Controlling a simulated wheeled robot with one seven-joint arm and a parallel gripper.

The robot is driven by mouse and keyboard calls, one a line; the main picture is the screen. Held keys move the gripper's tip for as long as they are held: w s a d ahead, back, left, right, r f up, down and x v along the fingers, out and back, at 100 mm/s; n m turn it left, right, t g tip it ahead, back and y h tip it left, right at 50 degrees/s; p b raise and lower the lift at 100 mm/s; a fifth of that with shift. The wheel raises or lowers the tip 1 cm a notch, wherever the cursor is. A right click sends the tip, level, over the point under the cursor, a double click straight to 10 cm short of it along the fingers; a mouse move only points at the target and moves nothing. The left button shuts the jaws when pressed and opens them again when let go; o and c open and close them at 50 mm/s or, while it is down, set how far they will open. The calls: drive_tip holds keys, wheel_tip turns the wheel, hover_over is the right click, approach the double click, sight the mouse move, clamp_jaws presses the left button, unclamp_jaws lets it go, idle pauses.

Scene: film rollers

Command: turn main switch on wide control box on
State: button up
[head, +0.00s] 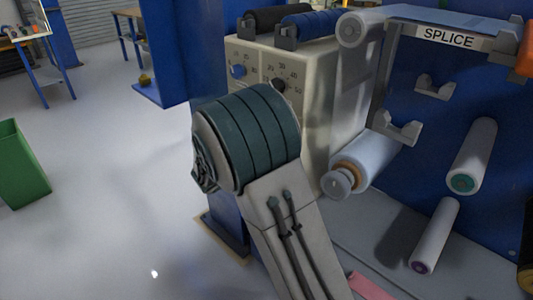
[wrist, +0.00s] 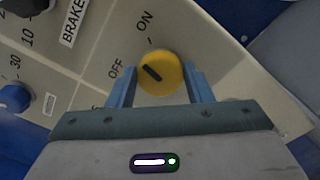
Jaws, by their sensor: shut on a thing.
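The wide control box (head: 318,100) is a beige cabinet in the middle of the head view, partly hidden by my arm. In the wrist view its panel (wrist: 205,35) shows the main switch, a round yellow knob (wrist: 160,72) with a dark pointer mark. ON is printed above the knob and OFF to its left. The mark slants up-left, nearer the OFF side. My gripper (wrist: 160,78) has its blue fingers on both sides of the knob, shut on it. My arm hides the knob and gripper in the head view.
A blue dial (head: 237,71) and a black dial (head: 278,86) are on the box's front. Dark and blue rollers (head: 312,23) lie on its top. White film rollers (head: 472,155) stick out at right. A green bin (head: 22,165) stands left on open floor.

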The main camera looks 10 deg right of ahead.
drive_tip(key=m+b, duration=0.1)
drive_tip(key=b, duration=0.1)
drive_tip(key=m+b, duration=0.3)
drive_tip(key=b, duration=0.1)
drive_tip(key=shift+d+f+m+b, duration=0.2)
drive_tip(key=shift+f+m+b, duration=0.1)
drive_tip(key=shift+m+b, duration=0.1)
drive_tip(key=shift+r, duration=0.15)
drive_tip(key=o, duration=1)
drive_tip(key=shift+d, duration=0.1)
drive_tip(key=shift+s+a, duration=0.1)
drive_tip(key=shift+a, duration=0.15)
drive_tip(key=p+v, duration=0.1)
drive_tip(key=v, duration=1.2)
drive_tip(key=shift+a, duration=0.25)
drive_tip(key=shift+s, duration=0.15)
